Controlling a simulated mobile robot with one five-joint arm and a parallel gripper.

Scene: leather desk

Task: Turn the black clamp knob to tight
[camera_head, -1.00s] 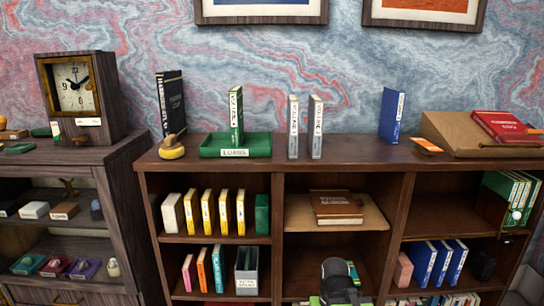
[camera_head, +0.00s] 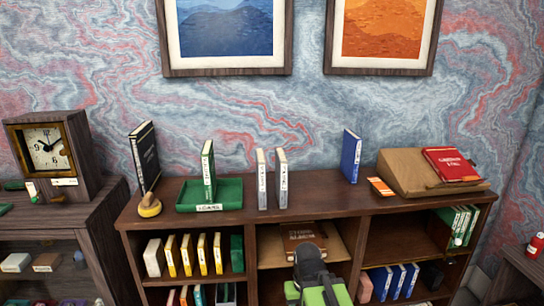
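I cannot make out a black clamp knob for certain in this view. The green binders (camera_head: 456,226) at the right end of the shelf have a small pale round spot near their lower front; what it is cannot be told. A dark block (camera_head: 432,276) sits on the lower right shelf beside blue books, too small to identify. My gripper (camera_head: 314,280), black and green, rises at the bottom centre in front of the shelf's middle bay. Its fingertips are not distinguishable, and it appears apart from the binders and dark block.
The wooden shelf (camera_head: 330,190) carries a green tray (camera_head: 228,197), upright books, a stamp (camera_head: 149,205) and a sloped stand (camera_head: 405,176) with a red book (camera_head: 451,164). A clock (camera_head: 45,150) stands left. A red object (camera_head: 536,245) stands on furniture at the far right.

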